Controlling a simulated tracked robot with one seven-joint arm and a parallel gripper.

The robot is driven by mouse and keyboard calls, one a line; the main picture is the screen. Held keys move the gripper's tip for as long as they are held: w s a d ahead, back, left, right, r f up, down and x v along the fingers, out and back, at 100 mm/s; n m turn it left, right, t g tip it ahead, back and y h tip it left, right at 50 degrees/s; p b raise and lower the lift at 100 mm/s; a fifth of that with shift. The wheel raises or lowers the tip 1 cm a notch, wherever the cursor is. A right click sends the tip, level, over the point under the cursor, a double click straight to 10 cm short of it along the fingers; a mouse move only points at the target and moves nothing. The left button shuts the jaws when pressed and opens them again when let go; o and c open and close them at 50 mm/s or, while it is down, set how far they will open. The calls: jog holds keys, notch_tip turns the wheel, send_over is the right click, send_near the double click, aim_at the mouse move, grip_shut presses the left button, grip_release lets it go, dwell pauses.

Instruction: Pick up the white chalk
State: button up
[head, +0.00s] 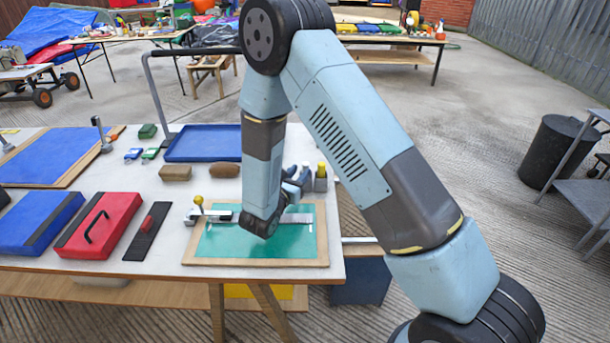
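I cannot make out the white chalk for certain; it may be too small or hidden behind my arm. A green sheet on a wooden board (225,244) lies at the table's front right corner. A pale grey strip (297,218) lies across the sheet's right part. A whitish tool with a yellow knob (199,202) sits at its upper left. My arm comes down from above, and its wrist is over the middle of the green sheet. My gripper's fingers are not clear, hidden behind or merged with the wrist, so their opening cannot be told.
Red (99,226) and blue (40,222) flat cases lie to the left. A blue tray (203,142) and two brown blocks, one a tan block (175,173), lie behind the board. Small yellow-topped bottles (321,178) stand at the right edge. A dark bin (555,151) stands far right.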

aim_at(304, 167)
jog(key=shift+x, duration=2.55)
jog(key=shift+a+f, duration=0.1)
jog(key=shift+f, duration=0.05)
grip_shut()
